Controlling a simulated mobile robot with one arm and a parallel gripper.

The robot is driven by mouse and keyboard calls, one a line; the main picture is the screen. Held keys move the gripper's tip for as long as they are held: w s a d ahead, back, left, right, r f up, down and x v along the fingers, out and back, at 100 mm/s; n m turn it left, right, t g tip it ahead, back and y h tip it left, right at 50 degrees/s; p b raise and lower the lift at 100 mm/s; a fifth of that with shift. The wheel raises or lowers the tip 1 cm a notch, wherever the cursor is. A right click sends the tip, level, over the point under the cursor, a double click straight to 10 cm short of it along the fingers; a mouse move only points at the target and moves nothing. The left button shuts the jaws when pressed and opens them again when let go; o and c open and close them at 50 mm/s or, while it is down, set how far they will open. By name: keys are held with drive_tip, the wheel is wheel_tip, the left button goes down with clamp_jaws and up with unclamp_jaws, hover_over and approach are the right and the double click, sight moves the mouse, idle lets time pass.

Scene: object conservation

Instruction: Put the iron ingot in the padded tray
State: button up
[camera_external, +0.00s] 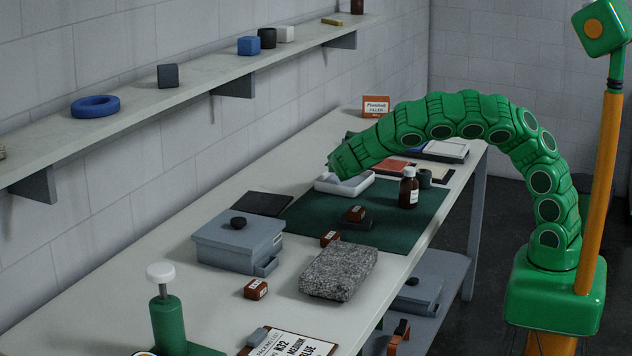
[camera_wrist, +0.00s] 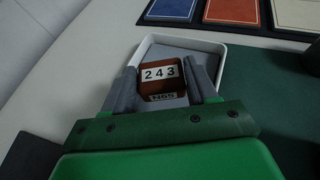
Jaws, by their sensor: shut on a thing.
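My gripper (camera_external: 337,173) is at the far part of the workbench, over the white padded tray (camera_external: 362,186). In the wrist view, its two grey fingers (camera_wrist: 165,88) are shut on a reddish-brown block (camera_wrist: 160,76) with a white label reading 243 and a second label on its near face. Its markings do not tell me whether it is iron. The white rim of the tray (camera_wrist: 190,41) and its grey padding (camera_wrist: 178,53) show around the block. I cannot tell whether the block touches the padding. The external view hides the block behind my gripper.
Similar brown blocks stand on the bench (camera_external: 256,289), near the stone slab (camera_external: 340,270) and on the green mat (camera_external: 420,222). A brown bottle (camera_external: 409,188) is right of the tray. A grey lidded box (camera_external: 238,243) stands nearer. Coloured cards (camera_wrist: 232,11) lie beyond the tray.

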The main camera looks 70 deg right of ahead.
drive_tip(key=shift+w+f, duration=0.35)
drive_tip(key=shift+f, duration=1.55)
drive_tip(key=shift+f, duration=0.1)
drive_tip(key=o, duration=1.4)
drive_tip(key=v, duration=1.2)
